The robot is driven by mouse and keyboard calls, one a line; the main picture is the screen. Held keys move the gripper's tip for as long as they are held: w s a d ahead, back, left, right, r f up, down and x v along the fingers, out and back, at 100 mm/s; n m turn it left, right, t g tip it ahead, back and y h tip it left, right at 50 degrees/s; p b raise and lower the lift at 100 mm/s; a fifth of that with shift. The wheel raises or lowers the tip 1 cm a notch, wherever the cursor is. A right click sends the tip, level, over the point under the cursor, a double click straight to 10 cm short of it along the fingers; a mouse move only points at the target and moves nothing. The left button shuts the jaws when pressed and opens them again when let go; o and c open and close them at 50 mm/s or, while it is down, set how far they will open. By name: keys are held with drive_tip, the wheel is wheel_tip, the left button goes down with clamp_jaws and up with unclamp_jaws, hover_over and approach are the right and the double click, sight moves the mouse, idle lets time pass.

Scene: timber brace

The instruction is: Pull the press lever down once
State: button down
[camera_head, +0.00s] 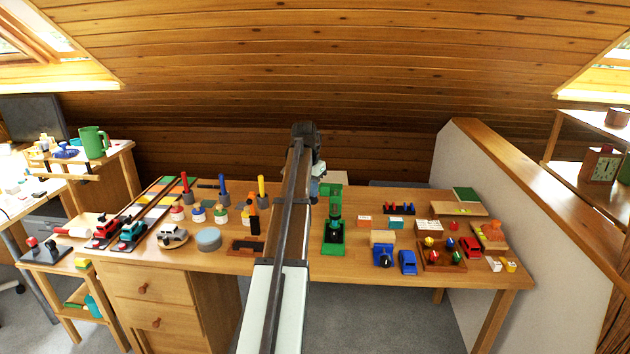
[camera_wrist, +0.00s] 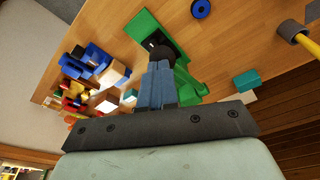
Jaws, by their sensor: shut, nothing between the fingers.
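The green press (camera_head: 334,236) stands on the wooden table just right of my arm in the head view. It also shows in the wrist view, with its green base (camera_wrist: 150,24) and its green body (camera_wrist: 187,84). In the head view my gripper (camera_head: 315,193) is partly hidden by my arm, left of the press.
A black-and-orange tool (camera_head: 254,215) and several small jars (camera_head: 198,214) stand left of my arm. A white partition (camera_head: 480,190) borders the table's right end.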

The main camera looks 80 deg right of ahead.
drive_tip(key=shift+f, duration=0.4)
drive_tip(key=shift+a+f, duration=0.15)
drive_tip(key=shift+f, duration=0.7)
idle(0.4)
drive_tip(key=shift+f, duration=0.1)
drive_tip(key=s+d+v, duration=0.1)
drive_tip(key=d+v, duration=0.1)
drive_tip(key=v, duration=1.1)
drive_tip(key=shift+s+r, duration=0.2)
drive_tip(key=shift+r, duration=0.45)
idle(0.8)
drive_tip(key=shift+d, duration=0.1)
idle(0.4)
